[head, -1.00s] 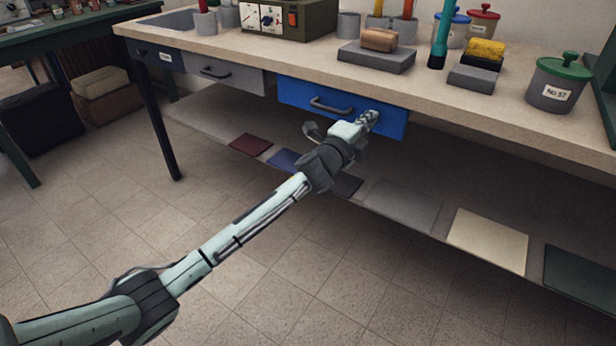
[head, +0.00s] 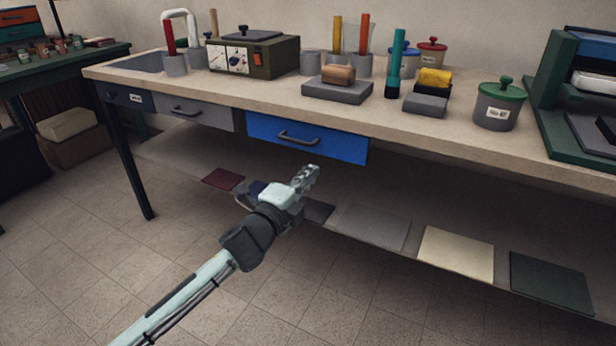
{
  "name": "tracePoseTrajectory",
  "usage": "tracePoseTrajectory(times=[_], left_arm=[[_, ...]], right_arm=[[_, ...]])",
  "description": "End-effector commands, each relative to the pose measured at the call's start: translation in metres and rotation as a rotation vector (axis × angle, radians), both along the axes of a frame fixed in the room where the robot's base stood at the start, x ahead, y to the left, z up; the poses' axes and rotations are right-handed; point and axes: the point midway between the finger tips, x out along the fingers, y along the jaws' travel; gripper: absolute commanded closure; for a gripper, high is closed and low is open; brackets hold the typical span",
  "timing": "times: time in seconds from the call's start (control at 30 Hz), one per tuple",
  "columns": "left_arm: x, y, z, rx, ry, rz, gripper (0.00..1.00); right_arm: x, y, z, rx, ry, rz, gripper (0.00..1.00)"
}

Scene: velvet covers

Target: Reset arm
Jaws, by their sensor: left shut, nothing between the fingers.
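My left gripper (head: 308,175) is shut and empty. Its arm comes in from the lower left, and the gripper is in front of the workbench, below the blue drawer (head: 330,147) and apart from its dark handle (head: 299,137). The blue drawer sits under the bench top. My right gripper is not in the head view.
The workbench (head: 420,133) bears an olive device (head: 272,62), a grey block (head: 338,92), a green-lidded jar (head: 497,112) and several tools. A green machine (head: 548,105) stands at the right. The lower shelf (head: 192,158) holds flat coloured squares. The tiled floor (head: 330,295) is clear.

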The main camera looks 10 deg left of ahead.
Motion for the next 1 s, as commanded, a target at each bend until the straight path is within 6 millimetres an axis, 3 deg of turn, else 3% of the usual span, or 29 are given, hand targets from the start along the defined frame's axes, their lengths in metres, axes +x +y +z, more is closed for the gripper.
tracePoseTrajectory(times=[0.17, 0.27, 0.37, 0.5, 0.57, 0.7, 0.8, 0.9, 1.0], left_arm=[[-0.012, 0.015, -0.022, -0.063, 0.075, 0.049, 1.0], [-0.026, 0.039, -0.064, -0.187, 0.221, 0.15, 1.0], [-0.055, 0.072, -0.123, -0.347, 0.413, 0.3, 1.0], [-0.115, 0.114, -0.203, -0.555, 0.664, 0.53, 1.0], [-0.146, 0.13, -0.233, -0.633, 0.762, 0.632, 1.0], [-0.226, 0.159, -0.294, -0.789, 0.962, 0.874, 1.0], [-0.281, 0.174, -0.323, -0.871, 1.072, 1.03, 1.0], [-0.324, 0.183, -0.341, -0.927, 1.146, 1.152, 1.0], [-0.351, 0.187, -0.35, -0.958, 1.19, 1.229, 1.0]], right_arm=[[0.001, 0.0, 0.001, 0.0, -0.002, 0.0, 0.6], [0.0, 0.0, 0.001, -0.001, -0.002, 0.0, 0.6], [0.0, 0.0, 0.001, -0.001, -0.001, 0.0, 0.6], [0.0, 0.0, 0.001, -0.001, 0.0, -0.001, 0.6], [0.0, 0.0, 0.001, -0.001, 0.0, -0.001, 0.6], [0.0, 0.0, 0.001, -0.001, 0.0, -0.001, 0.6], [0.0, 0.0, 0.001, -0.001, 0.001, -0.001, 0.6], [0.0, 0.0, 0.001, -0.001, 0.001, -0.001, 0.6], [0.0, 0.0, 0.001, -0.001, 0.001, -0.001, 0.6]])
